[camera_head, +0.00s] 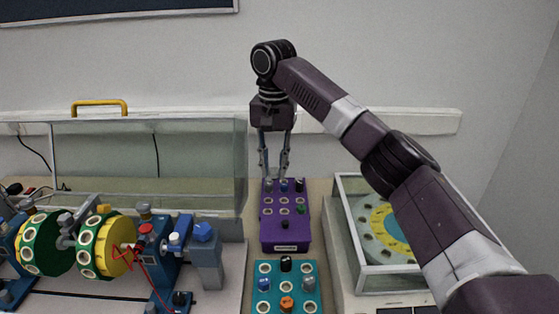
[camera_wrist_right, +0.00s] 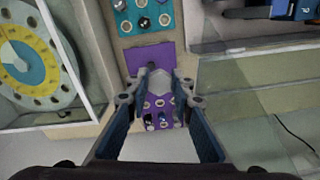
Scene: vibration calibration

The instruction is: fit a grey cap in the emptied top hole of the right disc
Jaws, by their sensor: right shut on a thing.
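The right disc (camera_head: 88,251) has a green rim with pale-ringed holes and a yellow face, and stands upright on the blue rig at the left. My right gripper (camera_head: 275,178) is above the far end of the purple block (camera_head: 284,246). In the wrist view the gripper (camera_wrist_right: 157,80) is shut on a small grey cap (camera_wrist_right: 153,67), partly hidden between the fingertips. My left gripper is not in view.
The purple block holds blue, black and green caps and open holes. A teal block (camera_head: 263,297) with caps stands nearer. A clear-walled case (camera_head: 357,280) with a yellow dial is at the right. A glass cover (camera_head: 200,160) with a yellow handle stands behind the discs.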

